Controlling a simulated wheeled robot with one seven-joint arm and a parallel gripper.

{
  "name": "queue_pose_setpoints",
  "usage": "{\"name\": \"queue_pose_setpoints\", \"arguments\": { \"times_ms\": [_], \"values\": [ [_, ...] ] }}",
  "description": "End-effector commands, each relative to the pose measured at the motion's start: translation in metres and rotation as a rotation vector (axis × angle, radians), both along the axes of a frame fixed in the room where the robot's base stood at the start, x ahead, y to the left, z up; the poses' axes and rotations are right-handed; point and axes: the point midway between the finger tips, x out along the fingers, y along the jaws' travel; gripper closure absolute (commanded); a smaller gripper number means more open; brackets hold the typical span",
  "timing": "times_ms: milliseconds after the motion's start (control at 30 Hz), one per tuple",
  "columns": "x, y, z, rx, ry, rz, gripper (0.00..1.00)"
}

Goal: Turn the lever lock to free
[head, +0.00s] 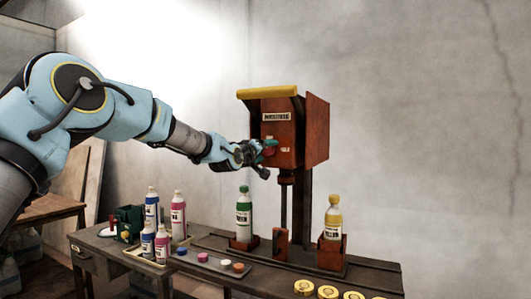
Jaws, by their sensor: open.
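A rust-red box (313,132) with a yellow top edge and a white label stands on a dark post above the bench. My gripper (265,160) is at the lower left of the box's front face, with its jaws open. A small teal and red part (270,147) shows right at the fingers; it may be the lever lock, but it is too small to tell. I cannot tell whether the fingers touch it. Small pale marks (285,150) show on the face to its right, too small to read.
Several blue and pink bottles (178,215) stand at left. A tray of coloured discs (215,263) and gold lids (328,292) lie in front.

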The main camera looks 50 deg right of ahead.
Motion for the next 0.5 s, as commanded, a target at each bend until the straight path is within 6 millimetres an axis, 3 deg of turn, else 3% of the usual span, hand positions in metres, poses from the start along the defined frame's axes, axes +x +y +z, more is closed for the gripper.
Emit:
{"name": "queue_pose_setpoints", "arguments": {
  "times_ms": [233, 500],
  "values": [
    [-0.002, 0.013, -0.001, 0.000, -0.001, 0.001, 0.19],
    [-0.015, 0.064, -0.003, 0.000, -0.003, 0.002, 0.19]
  ]
}}
